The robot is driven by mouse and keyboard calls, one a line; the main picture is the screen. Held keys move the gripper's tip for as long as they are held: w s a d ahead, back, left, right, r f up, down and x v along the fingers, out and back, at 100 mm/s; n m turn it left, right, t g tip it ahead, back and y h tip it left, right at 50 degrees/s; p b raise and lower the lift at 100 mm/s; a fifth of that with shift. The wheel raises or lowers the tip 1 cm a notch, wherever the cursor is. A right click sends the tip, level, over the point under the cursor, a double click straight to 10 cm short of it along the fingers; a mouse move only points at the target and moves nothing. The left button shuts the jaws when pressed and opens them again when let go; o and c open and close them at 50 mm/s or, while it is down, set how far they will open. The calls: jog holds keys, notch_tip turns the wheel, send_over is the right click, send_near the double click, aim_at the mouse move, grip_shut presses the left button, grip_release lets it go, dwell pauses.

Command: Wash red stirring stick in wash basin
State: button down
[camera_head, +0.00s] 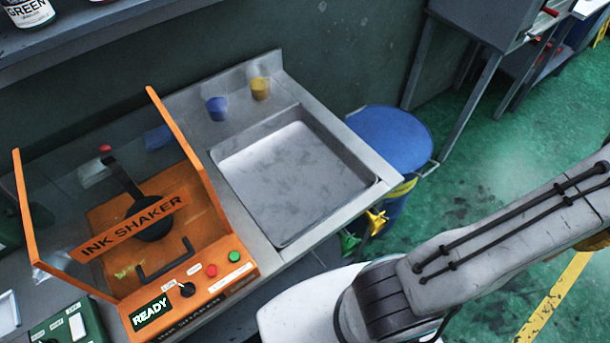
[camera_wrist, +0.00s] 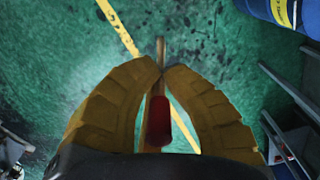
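The wash basin (camera_head: 292,180) is a shallow, grey metal sink set in the counter in the middle of the head view. It looks empty. The red stirring stick (camera_wrist: 158,122) shows in the wrist view, with a red part near my palm and a thin brownish shaft reaching past the fingertips. My gripper (camera_wrist: 162,68) has its yellow fingers closed around the shaft, above the green floor and away from the basin.
An orange ink shaker (camera_head: 130,225) stands left of the basin. A blue drum (camera_head: 392,140) stands right of the counter. Green and yellow clips (camera_head: 375,222) hang at the counter's front edge.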

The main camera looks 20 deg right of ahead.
jog(key=shift+r, duration=0.15)
jog(key=shift+r+p, duration=1.6)
jog(key=shift+r, duration=0.25)
jog(key=shift+w, duration=0.1)
